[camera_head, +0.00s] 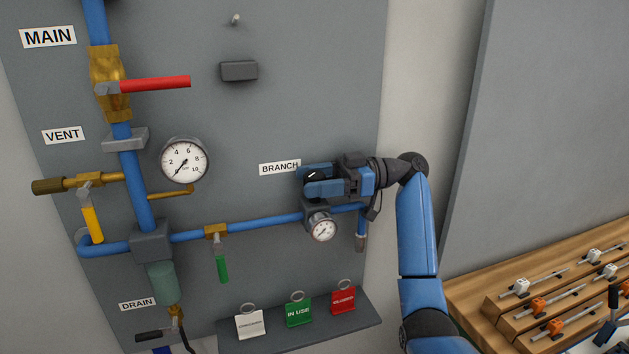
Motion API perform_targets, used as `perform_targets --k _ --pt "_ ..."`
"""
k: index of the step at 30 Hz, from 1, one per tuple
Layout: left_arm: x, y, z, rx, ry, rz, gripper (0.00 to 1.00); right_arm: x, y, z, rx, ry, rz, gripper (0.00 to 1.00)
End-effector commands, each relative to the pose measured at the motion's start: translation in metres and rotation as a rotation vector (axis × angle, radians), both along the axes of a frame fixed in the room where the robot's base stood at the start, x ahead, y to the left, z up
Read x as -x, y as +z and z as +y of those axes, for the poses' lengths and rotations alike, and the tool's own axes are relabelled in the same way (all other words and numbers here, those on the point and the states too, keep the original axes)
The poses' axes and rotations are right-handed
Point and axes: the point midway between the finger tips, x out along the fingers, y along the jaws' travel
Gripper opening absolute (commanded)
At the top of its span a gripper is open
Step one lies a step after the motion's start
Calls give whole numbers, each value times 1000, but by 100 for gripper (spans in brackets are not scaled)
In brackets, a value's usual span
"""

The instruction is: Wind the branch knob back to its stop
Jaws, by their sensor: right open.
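The branch knob (314,176) is a dark round knob with a white mark, just right of the BRANCH label (280,167) on the grey panel. My right gripper (312,182) is at the knob, with its blue fingers above and below it. The jaws are open; whether either finger touches the knob I cannot tell. The gripper hides part of the knob and of the regulator body (316,211) below it. A small gauge (322,228) hangs under the regulator. My left gripper is not in view.
A blue pipe (265,223) runs to the regulator, with a green-handled valve (221,262). At left are a red lever (155,84), a yellow lever (92,222) and a large gauge (184,161). Below is a shelf (270,338) with tags. A wooden rack (500,292) stands at lower right.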

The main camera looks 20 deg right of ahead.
Motion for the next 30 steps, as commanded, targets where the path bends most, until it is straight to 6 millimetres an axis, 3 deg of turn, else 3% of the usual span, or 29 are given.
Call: perform_targets --k 5,19,30 --pt "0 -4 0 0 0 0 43 0 -1 -15 0 -2 -1 68" --pt "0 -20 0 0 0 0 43 4 -1 -89 0 -2 2 68" --pt "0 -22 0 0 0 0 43 6 -1 -107 0 1 0 68"
